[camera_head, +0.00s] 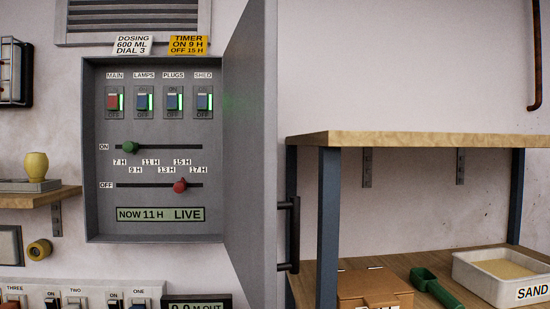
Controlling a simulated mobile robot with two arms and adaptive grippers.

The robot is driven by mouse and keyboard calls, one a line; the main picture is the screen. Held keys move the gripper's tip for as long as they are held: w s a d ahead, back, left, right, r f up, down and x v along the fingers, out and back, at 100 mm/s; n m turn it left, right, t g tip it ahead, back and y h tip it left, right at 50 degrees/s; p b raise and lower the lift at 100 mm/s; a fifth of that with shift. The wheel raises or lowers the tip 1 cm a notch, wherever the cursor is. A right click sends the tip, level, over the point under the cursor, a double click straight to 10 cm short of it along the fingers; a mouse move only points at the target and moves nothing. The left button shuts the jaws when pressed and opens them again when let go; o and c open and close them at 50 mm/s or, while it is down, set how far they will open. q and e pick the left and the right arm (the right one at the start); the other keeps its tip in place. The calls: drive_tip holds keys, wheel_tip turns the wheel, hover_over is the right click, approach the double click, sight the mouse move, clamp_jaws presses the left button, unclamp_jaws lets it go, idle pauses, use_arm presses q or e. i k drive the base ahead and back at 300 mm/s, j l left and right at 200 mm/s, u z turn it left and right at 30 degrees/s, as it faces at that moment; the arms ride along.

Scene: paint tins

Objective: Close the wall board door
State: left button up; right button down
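The wall board (152,222) is a grey box on the wall, left of the picture's middle. Its grey door (250,130) stands open, hinged on the right side and swung out towards me. A black bar handle (289,235) is on the door's outer edge, low down. Inside the board are four lit switches, a green slider knob (130,147), a red slider knob (180,185) and a display (160,214) reading "NOW 11 H LIVE". Neither of my grippers shows in this view.
A wooden shelf unit (400,138) with dark posts stands right of the door, close to its handle. Its lower shelf holds a cardboard box (373,288), a green scoop (437,290) and a sand tray (494,284). A switch panel (75,294) is below left.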

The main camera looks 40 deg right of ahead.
sight(250, 96)
drive_tip(key=i+l, duration=0.1)
drive_tip(key=l, duration=0.4)
drive_tip(key=i+l, duration=0.1)
drive_tip(key=l, duration=0.45)
drive_tip(key=i+l, duration=0.1)
drive_tip(key=l, duration=0.4)
